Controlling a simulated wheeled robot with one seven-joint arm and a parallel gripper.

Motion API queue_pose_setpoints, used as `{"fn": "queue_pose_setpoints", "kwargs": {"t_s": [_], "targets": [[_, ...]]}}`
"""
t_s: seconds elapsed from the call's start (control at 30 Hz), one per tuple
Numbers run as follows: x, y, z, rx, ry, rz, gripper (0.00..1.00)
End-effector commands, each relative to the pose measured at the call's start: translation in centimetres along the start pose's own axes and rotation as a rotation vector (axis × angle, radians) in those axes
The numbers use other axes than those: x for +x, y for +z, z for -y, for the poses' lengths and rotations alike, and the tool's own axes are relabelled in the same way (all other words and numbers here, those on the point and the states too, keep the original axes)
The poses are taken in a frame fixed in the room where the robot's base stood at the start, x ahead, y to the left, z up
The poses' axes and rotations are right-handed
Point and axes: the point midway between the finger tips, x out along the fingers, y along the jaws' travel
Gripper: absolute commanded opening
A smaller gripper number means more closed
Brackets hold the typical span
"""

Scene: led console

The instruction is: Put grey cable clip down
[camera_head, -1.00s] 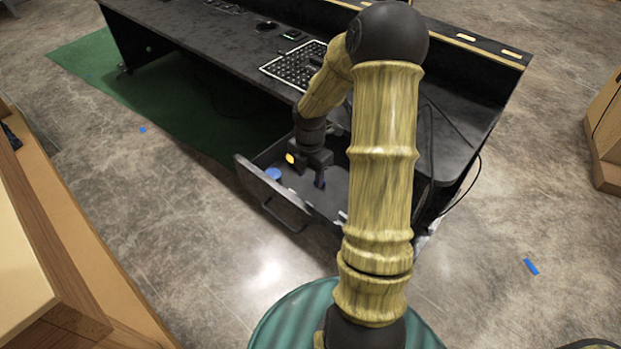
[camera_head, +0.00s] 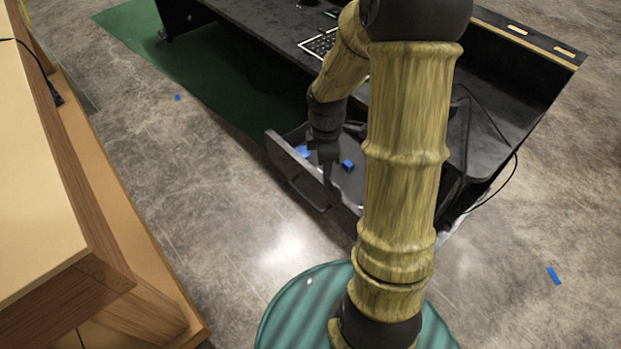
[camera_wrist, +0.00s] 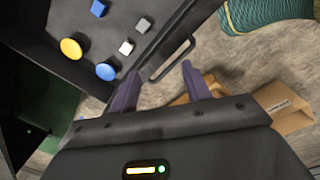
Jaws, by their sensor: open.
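My gripper (camera_wrist: 160,73) is open, with no object visible between its dark fingers. In the head view my gripper (camera_head: 325,165) is at the front panel of the open black drawer (camera_head: 290,160). I cannot tell which is the grey cable clip. The drawer also holds a blue disc (camera_wrist: 105,71), a yellow disc (camera_wrist: 70,48) and a blue block (camera_wrist: 98,8).
The drawer's handle (camera_wrist: 172,60) shows just beyond the fingers. The black console desk (camera_head: 270,28) stands above and behind the drawer. A wooden bench (camera_head: 90,230) is at the left. Bare concrete floor (camera_head: 210,190) lies between bench and drawer.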

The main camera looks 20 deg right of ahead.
Motion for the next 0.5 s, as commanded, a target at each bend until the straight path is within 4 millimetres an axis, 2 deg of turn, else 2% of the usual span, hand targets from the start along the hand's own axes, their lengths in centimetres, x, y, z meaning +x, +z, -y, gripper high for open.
{"fn": "queue_pose_setpoints", "kwargs": {"t_s": [0.2, 0.5], "targets": [[-3.3, -2.5, 3.9, 0.455, 0.058, -0.024, 0.48], [-6.4, -4.7, 9.3, 1.091, 0.093, -0.139, 0.48]]}}
